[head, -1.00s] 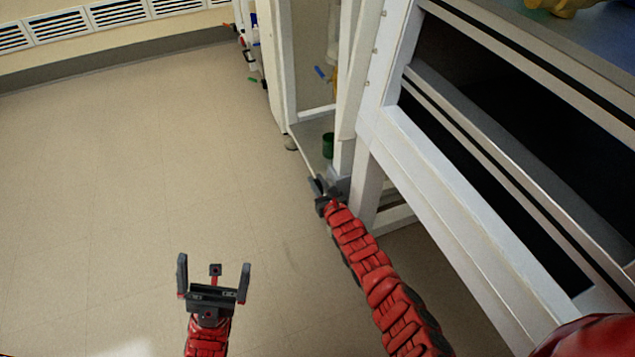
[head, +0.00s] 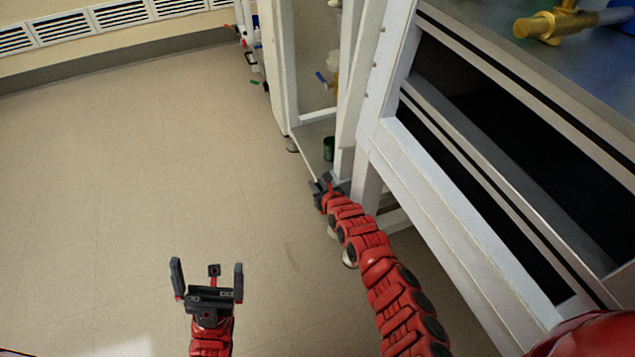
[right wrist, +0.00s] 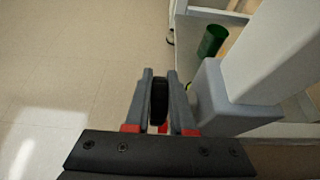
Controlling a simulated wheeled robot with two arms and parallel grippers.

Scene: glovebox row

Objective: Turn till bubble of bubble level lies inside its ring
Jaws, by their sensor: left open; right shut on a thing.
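My right gripper (head: 325,186) is low beside the white frame of the bench, at the foot of a leg. In the right wrist view its two fingers (right wrist: 159,76) are closed on a dark, narrow, wheel-like knob (right wrist: 159,103), seen edge-on between them. A grey block (right wrist: 212,95) at the base of the white leg is just right of the fingers. My left gripper (head: 207,267) is open and empty over the bare floor. I cannot make out the bubble level, its bubble or its ring in either view.
A white-framed cabinet (head: 440,200) with dark openings fills the right. A yellow valve-like piece (head: 545,24) lies on its top. A green cylinder (head: 328,148) stands near the leg and shows in the right wrist view (right wrist: 212,40). The floor at left is clear.

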